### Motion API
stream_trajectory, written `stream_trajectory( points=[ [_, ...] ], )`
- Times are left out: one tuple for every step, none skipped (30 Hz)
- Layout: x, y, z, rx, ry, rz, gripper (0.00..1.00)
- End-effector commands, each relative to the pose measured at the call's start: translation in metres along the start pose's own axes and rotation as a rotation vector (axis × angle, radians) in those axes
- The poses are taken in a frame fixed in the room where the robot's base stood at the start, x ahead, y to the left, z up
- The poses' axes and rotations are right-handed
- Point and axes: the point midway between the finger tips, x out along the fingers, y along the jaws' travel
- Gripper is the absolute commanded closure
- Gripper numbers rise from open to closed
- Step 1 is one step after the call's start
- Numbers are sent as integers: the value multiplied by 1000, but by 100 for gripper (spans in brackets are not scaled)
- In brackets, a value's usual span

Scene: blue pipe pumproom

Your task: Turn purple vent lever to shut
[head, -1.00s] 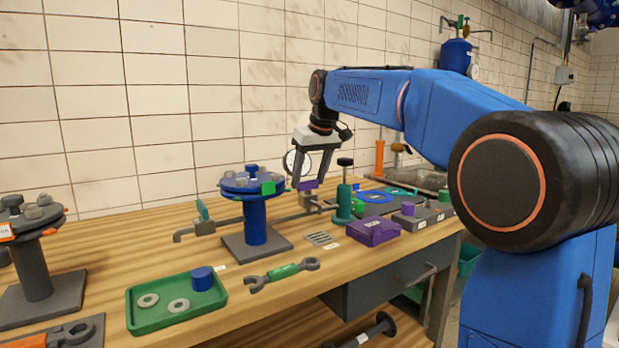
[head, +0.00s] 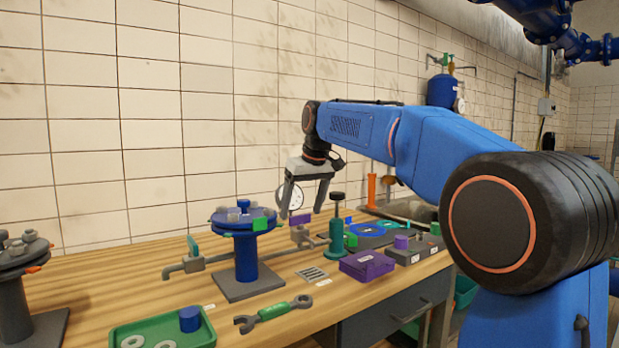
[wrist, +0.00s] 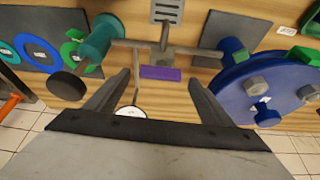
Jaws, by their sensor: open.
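The purple vent lever (head: 300,219) sits on a grey valve body on the pipe at the back of the bench. In the wrist view the purple lever (wrist: 160,73) lies crosswise, ahead of and between the fingers. My gripper (head: 308,210) points down near the lever, its two fingers spread and empty. In the wrist view my gripper (wrist: 165,78) shows a gap on both sides of the lever, with no visible contact. The grey valve body (wrist: 163,52) and pipe show beyond the lever.
A green pump-like post (head: 336,235) stands close right of the gripper. A blue flanged stand (head: 246,255) is to the left. A round gauge (head: 291,200) is behind the fingers. A purple box (head: 367,265) and a green-handled wrench (head: 272,312) lie in front.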

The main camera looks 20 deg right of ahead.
Motion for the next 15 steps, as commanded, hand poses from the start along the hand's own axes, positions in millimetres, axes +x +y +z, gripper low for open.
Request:
stream_trajectory(
  points=[
    [-9, 0, 0, 0, 3, 1, 25],
    [-14, 0, 0, 0, 3, 1, 25],
    [-22, 0, -1, 0, 3, 1, 25],
    [-28, 0, -1, 0, 3, 1, 25],
    [-34, 0, -1, 0, 4, 1, 25],
    [-42, 0, 0, 1, 3, 1, 25],
    [-48, 0, 0, 1, 3, 1, 25],
    [-54, 0, -1, 1, 4, 1, 25],
    [-62, 0, -1, 1, 3, 1, 25],
    [-68, 0, -1, 1, 4, 1, 25],
    [-74, 0, 0, 1, 3, 1, 25],
    [-82, 0, -1, 1, 4, 1, 25],
    [-88, 0, -1, 1, 3, 1, 25],
    [-94, 0, -1, 0, 3, 1, 25],
    [-102, 0, -1, 0, 4, 1, 25]
  ],
)
